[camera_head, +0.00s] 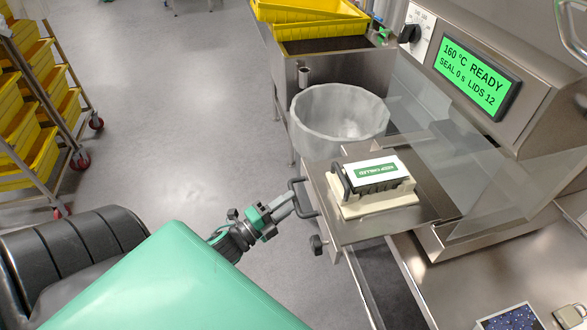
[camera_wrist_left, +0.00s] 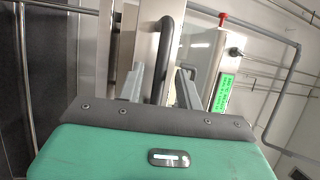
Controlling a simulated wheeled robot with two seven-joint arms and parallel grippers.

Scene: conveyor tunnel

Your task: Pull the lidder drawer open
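The lidder drawer (camera_head: 375,228) is a steel plate sticking out of the lidder (camera_head: 530,100), in front of its clear guard. A dark bar handle (camera_head: 299,197) is on its left end. My left gripper (camera_head: 287,206) is at this handle. In the left wrist view, the handle bar (camera_wrist_left: 165,60) runs between the two grey fingers (camera_wrist_left: 160,88), with narrow gaps beside it, so the gripper looks open around it. Contact cannot be told. A cream tray holder (camera_head: 375,205) with black grips and a white, green-labelled pack (camera_head: 376,170) sits on the drawer. My right gripper is not in view.
A clear round bin (camera_head: 338,112) stands just behind the drawer, with yellow crates (camera_head: 315,20) beyond. A dark knob (camera_head: 317,244) is below the drawer's front edge. The lidder screen (camera_head: 477,77) reads 160 °C READY. Open floor lies to the left, up to a crate rack (camera_head: 40,90).

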